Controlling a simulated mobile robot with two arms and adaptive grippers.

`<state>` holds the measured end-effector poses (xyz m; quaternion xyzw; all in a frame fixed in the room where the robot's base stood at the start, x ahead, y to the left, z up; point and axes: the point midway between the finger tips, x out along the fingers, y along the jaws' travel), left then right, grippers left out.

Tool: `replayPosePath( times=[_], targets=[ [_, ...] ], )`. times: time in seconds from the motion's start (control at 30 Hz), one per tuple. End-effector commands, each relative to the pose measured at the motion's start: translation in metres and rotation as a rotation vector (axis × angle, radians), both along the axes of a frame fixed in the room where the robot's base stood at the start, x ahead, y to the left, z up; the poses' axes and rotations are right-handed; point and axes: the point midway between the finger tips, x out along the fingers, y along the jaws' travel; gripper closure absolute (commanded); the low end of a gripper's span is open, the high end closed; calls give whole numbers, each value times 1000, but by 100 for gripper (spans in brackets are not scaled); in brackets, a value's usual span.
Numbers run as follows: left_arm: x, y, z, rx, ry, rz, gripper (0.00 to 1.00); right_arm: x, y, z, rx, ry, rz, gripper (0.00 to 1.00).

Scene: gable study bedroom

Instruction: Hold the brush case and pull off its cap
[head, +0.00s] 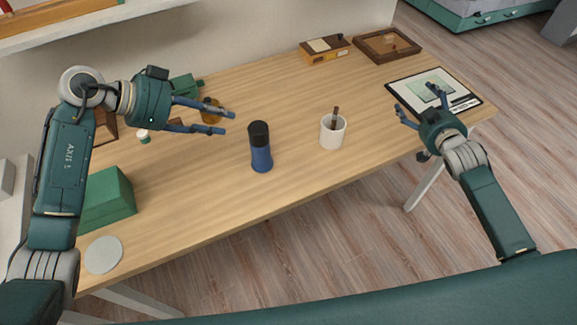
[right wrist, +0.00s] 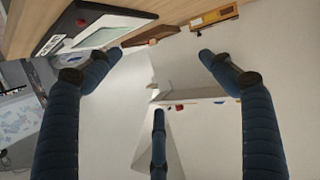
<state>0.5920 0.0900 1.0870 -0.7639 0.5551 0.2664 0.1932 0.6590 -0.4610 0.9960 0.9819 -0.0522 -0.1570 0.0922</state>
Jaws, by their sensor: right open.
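The brush case (head: 261,155) stands upright near the middle of the wooden table in the head view. Its body is blue, and its dark cap (head: 259,133) sits on top. My left gripper (head: 229,122) is open and empty, its fingers pointing right, to the left of the case and apart from it. My right gripper (head: 415,100) is open and empty at the table's right end, far from the case. In the right wrist view its fingers (right wrist: 155,55) are spread with nothing between them. The case is not in the right wrist view.
A white cup (head: 332,132) with a brown item stands right of the case. A framed tablet-like panel (head: 465,103) lies near my right gripper. A green box (head: 106,199), a pale disc (head: 104,254) and an amber jar (head: 211,112) are on the left. The table's front middle is clear.

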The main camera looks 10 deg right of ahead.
Motion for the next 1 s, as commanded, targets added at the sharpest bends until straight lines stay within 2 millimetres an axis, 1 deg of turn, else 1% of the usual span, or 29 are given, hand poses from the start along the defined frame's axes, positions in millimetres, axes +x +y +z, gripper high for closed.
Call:
replayPosePath(
  times=[0.03,0.07,0.1,0.17,0.2,0.27,0.3,0.37,0.4,0.47,0.5,0.6,0.7,0.8,0.9,1.0],
  targets=[
    [0,0,0,0,0,0,69,-1,34,1,-2,-7,51,19],
    [0,0,0,0,0,0,69,-2,53,-1,-2,-8,78,19],
    [0,0,0,0,0,0,69,-7,76,-7,3,1,109,19],
    [0,0,0,0,0,0,69,-16,109,-18,14,19,152,19],
    [0,0,0,0,0,0,69,-22,131,-25,22,33,180,19],
    [0,0,0,0,0,0,69,-34,164,-35,37,53,220,19],
    [0,0,0,0,0,0,69,-41,186,-40,49,64,247,19],
    [0,0,0,0,0,0,69,-55,219,-46,66,80,290,19],
    [0,0,0,0,0,0,69,-63,241,-48,79,89,317,19],
    [0,0,0,0,0,0,69,-77,272,-50,97,101,358,19],
    [0,0,0,0,0,0,69,-86,292,-50,109,107,385,19],
    [0,0,0,0,0,0,69,-107,335,-46,137,117,442,19],
    [0,0,0,0,0,0,69,-124,366,-40,158,121,486,19],
    [0,0,0,0,0,0,69,-134,385,-35,173,122,514,19],
    [0,0,0,0,0,0,69,-139,396,-32,180,122,529,19],
    [0,0,0,0,0,0,69,-134,401,-34,182,122,533,19]
  ],
)
